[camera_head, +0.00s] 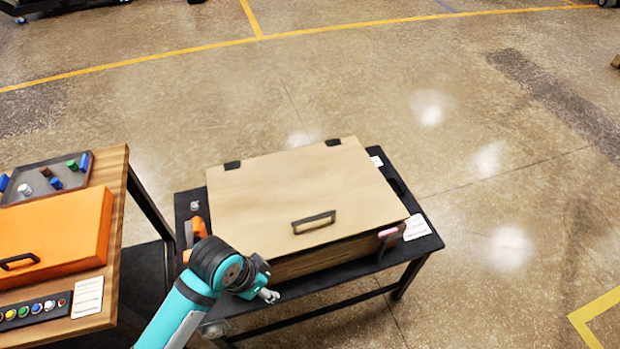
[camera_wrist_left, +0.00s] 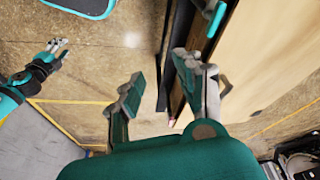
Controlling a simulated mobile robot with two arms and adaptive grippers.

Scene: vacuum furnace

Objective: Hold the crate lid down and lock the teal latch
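The tan crate lid (camera_head: 295,190) lies over the wooden crate (camera_head: 320,258), with a black handle near its front edge. I cannot tell whether it is fully flush. My left gripper (camera_head: 266,293) is low in front of the crate's front left, clear of the lid. In the left wrist view its fingers (camera_wrist_left: 163,90) are apart with nothing between them. A teal piece (camera_wrist_left: 214,18), apparently the teal latch, shows beside the crate in that view; the head view does not clearly show it. My right gripper (camera_wrist_left: 58,48) shows at the left wrist view's upper left, apparently open and empty.
An orange latch (camera_head: 199,228) is at the crate's left and a pink-tipped one (camera_head: 388,232) at its front right. The black table (camera_head: 420,243) has little free rim. A wooden bench (camera_head: 118,215) with an orange case (camera_head: 60,235) stands left. Floor beyond is clear.

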